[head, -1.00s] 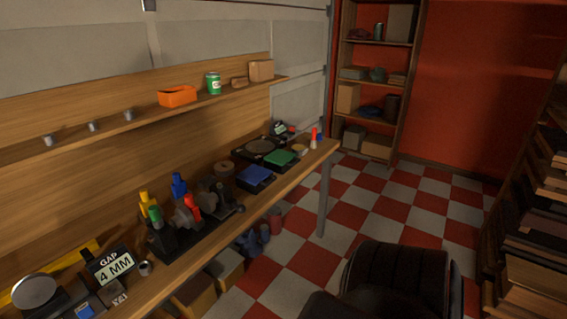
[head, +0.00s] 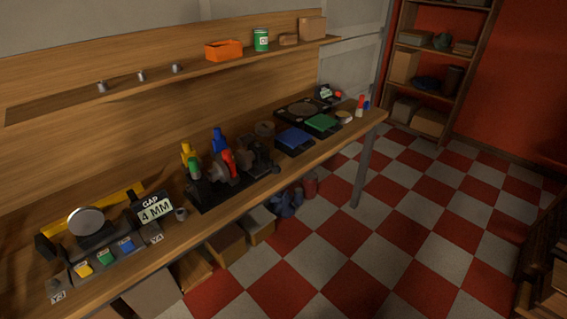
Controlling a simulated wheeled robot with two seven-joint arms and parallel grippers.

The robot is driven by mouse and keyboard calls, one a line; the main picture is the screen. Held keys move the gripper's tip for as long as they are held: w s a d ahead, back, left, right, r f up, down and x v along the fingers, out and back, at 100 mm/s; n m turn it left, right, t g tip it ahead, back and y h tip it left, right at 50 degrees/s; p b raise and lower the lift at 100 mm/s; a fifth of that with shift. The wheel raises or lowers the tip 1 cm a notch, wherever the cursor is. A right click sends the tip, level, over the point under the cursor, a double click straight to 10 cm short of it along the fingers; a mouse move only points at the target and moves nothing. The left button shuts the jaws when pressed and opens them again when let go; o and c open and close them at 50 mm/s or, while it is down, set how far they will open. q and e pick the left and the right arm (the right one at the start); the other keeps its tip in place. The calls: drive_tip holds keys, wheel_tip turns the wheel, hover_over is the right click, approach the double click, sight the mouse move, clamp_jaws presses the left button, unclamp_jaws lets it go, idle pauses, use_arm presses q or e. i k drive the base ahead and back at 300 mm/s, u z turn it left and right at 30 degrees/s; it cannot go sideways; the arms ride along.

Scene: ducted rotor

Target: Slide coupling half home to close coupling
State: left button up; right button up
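The coupling rig (head: 232,187) stands on a dark base plate on the workbench, left of the picture's middle. It carries grey, shaft-like round parts that look like the coupling (head: 218,170), with red, blue, green and yellow handles or bottles around them. The coupling half and any gap in it are too small to tell. A sign reading "GAP 4 MM" (head: 154,208) stands to the left of the rig. Neither of my grippers shows in the head view.
The workbench (head: 232,231) runs along the wall. Blue (head: 295,140) and green (head: 322,123) trays lie to the right of the rig. A round mirror-like disc (head: 86,221) and a coloured button box (head: 106,258) stand at the left. The checkered floor (head: 400,230) is open at right.

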sight(256, 161)
drive_tip(key=z, duration=0.5)
drive_tip(key=k, duration=0.65)
drive_tip(key=z, duration=1.15)
drive_tip(key=i, duration=1.9)
drive_tip(key=u, duration=1.05)
drive_tip(key=i, duration=0.7)
drive_tip(key=u, duration=0.65)
